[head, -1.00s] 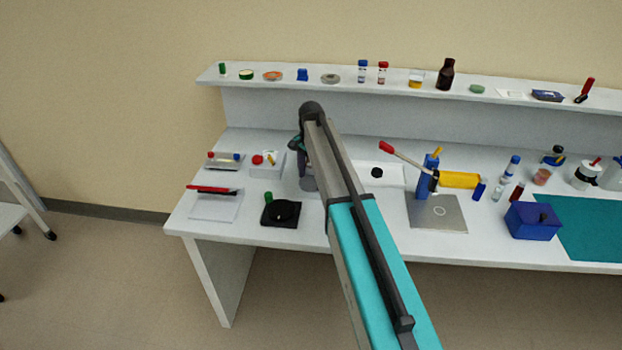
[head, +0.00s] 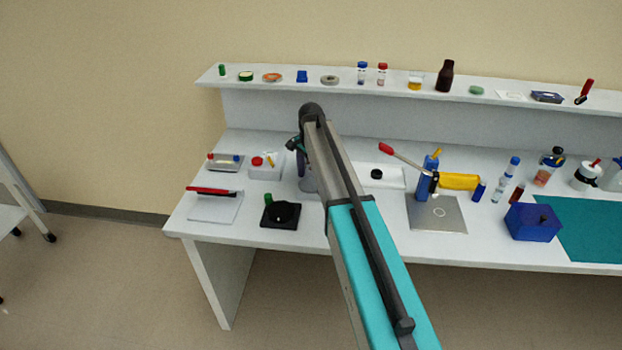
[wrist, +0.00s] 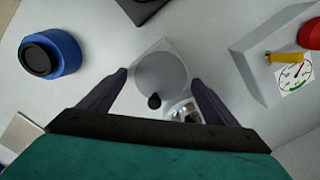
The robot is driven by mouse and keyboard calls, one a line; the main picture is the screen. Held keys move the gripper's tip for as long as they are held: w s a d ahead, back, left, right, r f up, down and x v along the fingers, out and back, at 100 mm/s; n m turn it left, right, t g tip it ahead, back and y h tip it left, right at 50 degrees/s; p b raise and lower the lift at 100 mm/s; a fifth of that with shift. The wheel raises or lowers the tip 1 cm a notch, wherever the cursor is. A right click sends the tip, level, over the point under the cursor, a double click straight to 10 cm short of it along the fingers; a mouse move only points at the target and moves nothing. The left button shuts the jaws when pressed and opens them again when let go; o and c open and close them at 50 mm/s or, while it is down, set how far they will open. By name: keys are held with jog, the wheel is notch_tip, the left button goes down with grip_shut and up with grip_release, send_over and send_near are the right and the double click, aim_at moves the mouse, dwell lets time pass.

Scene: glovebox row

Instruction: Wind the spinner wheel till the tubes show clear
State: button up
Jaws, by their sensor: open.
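The spinner wheel (wrist: 160,72) shows in the wrist view as a round grey disc on a pale base, with a small black knob (wrist: 154,101) at its near edge. Beside the knob is a small holder with what look like tubes (wrist: 183,112). It is partly hidden by my gripper, and I cannot tell whether the tubes are clear. My gripper (wrist: 159,78) is open, with one dark finger on each side of the wheel's near part and nothing held. Whether the fingers touch anything cannot be told. In the head view my arm hides the wheel.
Right in the wrist view stands a white box (wrist: 250,62) with a gauge (wrist: 294,76), yellow lever and red knob. A blue round pot (wrist: 68,52) stands left. In the head view a black square device (head: 282,214) sits at the bench front; a shelf (head: 300,82) runs behind.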

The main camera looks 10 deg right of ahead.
jog(key=shift+n, duration=0.4)
